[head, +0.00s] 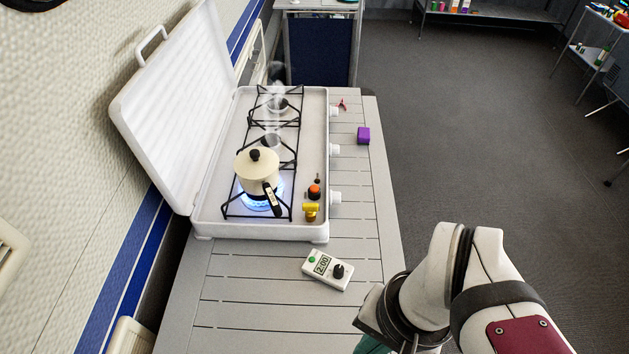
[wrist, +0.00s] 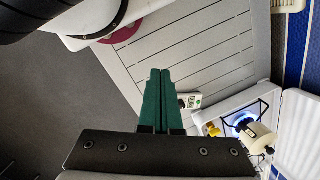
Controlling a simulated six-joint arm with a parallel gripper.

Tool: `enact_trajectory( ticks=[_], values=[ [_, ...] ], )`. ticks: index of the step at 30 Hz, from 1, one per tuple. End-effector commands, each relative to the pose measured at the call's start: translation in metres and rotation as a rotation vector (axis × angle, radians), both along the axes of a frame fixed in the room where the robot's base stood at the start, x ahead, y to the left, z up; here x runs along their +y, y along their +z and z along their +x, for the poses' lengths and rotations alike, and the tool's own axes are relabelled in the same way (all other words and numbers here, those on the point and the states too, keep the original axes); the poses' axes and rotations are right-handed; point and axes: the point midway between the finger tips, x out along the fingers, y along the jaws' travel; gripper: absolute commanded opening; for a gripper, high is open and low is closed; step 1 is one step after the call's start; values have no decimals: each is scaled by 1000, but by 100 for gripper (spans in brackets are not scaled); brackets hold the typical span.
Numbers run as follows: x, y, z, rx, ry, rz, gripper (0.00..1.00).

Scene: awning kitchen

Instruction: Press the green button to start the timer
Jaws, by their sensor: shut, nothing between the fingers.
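A small white timer (head: 327,269) lies on the grey slatted table in front of the stove. Its display reads 2:00, with a black knob (head: 339,271) on its right and a green button (head: 312,254) at its upper left. In the wrist view the timer (wrist: 190,100) shows just right of the fingertips, partly hidden by them. My gripper (wrist: 160,72) has green fingers, shut together and empty. In the head view only a bit of green finger shows at the bottom edge, to the right of and nearer than the timer, apart from it.
A white camping stove (head: 213,229) with its lid open stands behind the timer. A cream pot (head: 257,174) steams over a lit blue flame. An orange-topped item (head: 314,192) and a yellow item (head: 311,211) sit at the stove's right front. The table around the timer is clear.

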Motion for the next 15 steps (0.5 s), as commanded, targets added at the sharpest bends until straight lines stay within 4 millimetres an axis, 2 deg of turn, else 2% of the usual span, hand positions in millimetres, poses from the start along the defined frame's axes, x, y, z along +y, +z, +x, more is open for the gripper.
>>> enact_trajectory(
  ticks=[2,5,9,12,15],
  values=[
    [11,-1,8,31,-85,50,0],
    [37,-4,35,115,-337,181,0],
    [72,-14,94,304,-839,380,0],
    [84,-29,140,456,-1212,486,0],
    [84,-48,179,597,-1546,557,0]
  ],
)
